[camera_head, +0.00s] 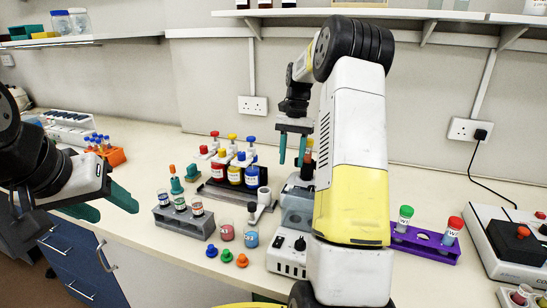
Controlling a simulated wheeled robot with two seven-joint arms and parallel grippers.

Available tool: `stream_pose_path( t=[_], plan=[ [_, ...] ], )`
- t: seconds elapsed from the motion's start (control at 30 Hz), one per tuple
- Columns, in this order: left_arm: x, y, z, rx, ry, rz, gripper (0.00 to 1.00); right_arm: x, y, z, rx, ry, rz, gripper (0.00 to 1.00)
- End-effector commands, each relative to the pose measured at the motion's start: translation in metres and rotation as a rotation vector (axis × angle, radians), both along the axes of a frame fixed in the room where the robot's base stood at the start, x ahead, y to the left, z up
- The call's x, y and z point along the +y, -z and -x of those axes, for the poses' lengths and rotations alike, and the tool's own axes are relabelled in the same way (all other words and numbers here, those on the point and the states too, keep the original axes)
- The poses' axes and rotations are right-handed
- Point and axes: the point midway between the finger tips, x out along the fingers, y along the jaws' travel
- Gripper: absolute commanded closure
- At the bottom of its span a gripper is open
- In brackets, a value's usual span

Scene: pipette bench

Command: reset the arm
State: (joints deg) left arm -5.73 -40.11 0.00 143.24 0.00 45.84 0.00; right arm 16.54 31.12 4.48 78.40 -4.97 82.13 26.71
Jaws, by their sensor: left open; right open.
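My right arm (350,160) rises large through the middle of the picture and bends over at the top. Its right gripper (292,153) points down with two teal fingers apart and nothing between them. It hangs in front of the back wall, above the bench near the grey device. My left gripper (112,204) is at the left, beyond the bench's front edge, with its teal fingers apart and empty. The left arm is partly cut off by the picture's edge.
A rack of red, yellow and blue bottles (235,175) stands mid-bench. A grey vial rack (184,221), loose caps (226,255) and a grey device (297,208) are nearby. A purple rack (425,243) stands right of my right arm. Bare bench (150,150) shows at back left.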

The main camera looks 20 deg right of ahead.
Motion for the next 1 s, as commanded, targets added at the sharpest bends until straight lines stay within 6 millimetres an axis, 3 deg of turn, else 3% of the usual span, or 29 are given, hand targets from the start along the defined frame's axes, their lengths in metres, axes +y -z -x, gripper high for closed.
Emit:
stream_pose_path(
  t=[0.2,0.37,0.5,0.7,0.83,1.0],
  plan=[
    [0.0,0.0,0.0,0.0,0.0,0.0,0.46,0.003,-0.006,0.003,-0.012,-0.011,0.002,0.58],
    [0.0,0.0,0.0,0.0,0.0,0.0,0.46,0.024,-0.041,0.022,-0.104,-0.082,0.012,0.58],
    [0.0,0.0,0.0,0.0,0.0,0.0,0.46,0.054,-0.079,0.06,-0.235,-0.189,0.026,0.58],
    [0.0,0.0,0.0,0.0,0.0,0.0,0.46,0.091,-0.114,0.124,-0.43,-0.342,0.043,0.58],
    [0.0,0.0,0.0,0.0,0.0,0.0,0.46,0.112,-0.122,0.169,-0.556,-0.438,0.055,0.58],
    [0.0,0.0,0.0,0.0,0.0,0.0,0.46,0.132,-0.118,0.221,-0.71,-0.547,0.066,0.58]
  ],
)
